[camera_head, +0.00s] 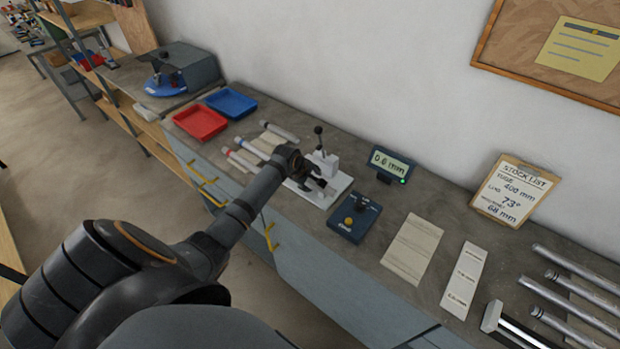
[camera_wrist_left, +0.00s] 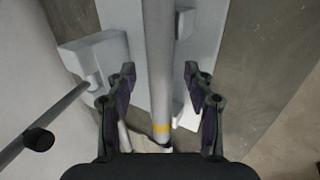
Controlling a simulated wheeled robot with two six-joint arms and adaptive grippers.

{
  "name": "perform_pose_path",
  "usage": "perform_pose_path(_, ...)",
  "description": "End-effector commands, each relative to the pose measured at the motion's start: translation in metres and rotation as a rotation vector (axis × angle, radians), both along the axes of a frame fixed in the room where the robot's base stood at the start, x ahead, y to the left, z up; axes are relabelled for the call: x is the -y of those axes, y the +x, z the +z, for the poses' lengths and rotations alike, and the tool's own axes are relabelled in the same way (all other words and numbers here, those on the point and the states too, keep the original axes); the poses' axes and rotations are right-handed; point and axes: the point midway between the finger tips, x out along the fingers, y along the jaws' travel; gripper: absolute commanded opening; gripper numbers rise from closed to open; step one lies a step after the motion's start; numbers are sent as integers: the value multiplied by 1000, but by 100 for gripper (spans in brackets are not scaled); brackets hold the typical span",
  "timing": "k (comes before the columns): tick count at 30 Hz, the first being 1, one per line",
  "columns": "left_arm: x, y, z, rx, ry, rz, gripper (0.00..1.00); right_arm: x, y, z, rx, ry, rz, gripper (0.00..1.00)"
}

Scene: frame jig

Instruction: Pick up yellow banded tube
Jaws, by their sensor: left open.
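The yellow banded tube (camera_wrist_left: 159,60) is grey and runs lengthwise through the left wrist view, with its yellow band (camera_wrist_left: 161,128) near the gripper's palm. My left gripper (camera_wrist_left: 160,78) is open, with one finger on each side of the tube and a visible gap on both sides. In the head view the left gripper (camera_head: 309,178) is at the white fixture (camera_head: 337,187) on the bench, and its arm hides much of the tube there. My right gripper is not in view.
A lever with a black knob (camera_wrist_left: 38,140) stands close beside the left gripper. A blue control box (camera_head: 354,218) and a gauge reading 0.6 mm (camera_head: 389,164) are right of the fixture. Other banded tubes (camera_head: 243,162) lie to its left, near red (camera_head: 200,122) and blue (camera_head: 231,102) trays.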

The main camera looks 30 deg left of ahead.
Motion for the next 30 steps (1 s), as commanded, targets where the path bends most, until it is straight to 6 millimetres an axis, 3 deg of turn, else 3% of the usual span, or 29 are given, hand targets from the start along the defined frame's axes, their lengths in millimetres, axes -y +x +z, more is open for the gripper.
perform_pose_path(5,0,0,0,0,1,1,50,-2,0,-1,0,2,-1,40)
perform_pose_path(16,0,0,0,0,0,0,0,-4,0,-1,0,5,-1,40)
perform_pose_path(26,-1,0,1,0,1,1,0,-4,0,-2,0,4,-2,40)
perform_pose_path(30,-1,1,12,3,3,0,0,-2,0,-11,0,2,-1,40)
